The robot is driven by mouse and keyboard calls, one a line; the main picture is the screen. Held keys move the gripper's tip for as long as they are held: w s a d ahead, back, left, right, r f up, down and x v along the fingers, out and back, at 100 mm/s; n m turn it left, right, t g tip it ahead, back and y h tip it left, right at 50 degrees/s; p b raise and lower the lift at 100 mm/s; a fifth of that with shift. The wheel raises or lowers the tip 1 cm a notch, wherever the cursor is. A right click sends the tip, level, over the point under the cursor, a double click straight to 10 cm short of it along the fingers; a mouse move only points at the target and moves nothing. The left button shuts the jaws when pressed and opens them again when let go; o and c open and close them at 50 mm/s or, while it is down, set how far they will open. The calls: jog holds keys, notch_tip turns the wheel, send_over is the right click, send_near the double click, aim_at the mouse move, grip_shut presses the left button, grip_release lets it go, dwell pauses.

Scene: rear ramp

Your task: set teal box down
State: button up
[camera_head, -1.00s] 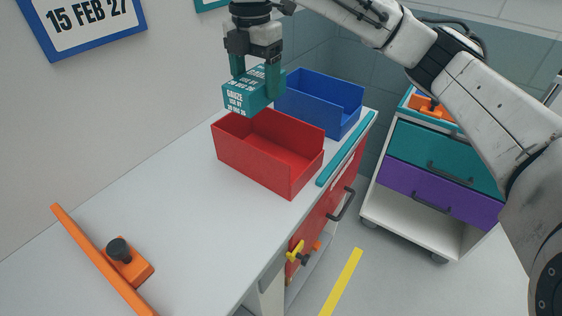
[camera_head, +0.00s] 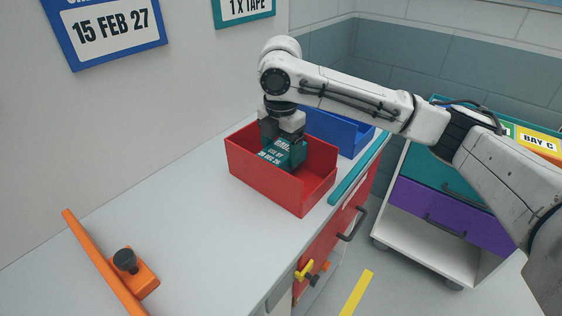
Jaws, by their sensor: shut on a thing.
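The teal box (camera_head: 277,154) with white print is inside the red bin (camera_head: 262,178), low between its walls and tilted in the picture. My gripper (camera_head: 284,142) reaches down into the red bin from above and is shut on the teal box. The bin's front wall hides the lower part of the box, so I cannot tell whether it touches the bin floor. The red bin stands on the white counter (camera_head: 190,235).
A blue bin (camera_head: 335,132) stands behind the red one. A teal strip (camera_head: 358,172) runs along the counter edge. An orange bar with a black knob (camera_head: 126,261) lies at front left. A drawer cart (camera_head: 440,205) stands at right. The counter's middle is clear.

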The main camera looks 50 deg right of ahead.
aim_at(281, 149)
jog(key=shift+f, duration=1.8)
jog(key=shift+f, duration=0.2)
jog(key=o, duration=1.1)
jog(key=shift+o, duration=0.2)
jog(key=shift+r, duration=0.1)
notch_tip(281, 149, up, 12)
jog(key=shift+r, duration=0.1)
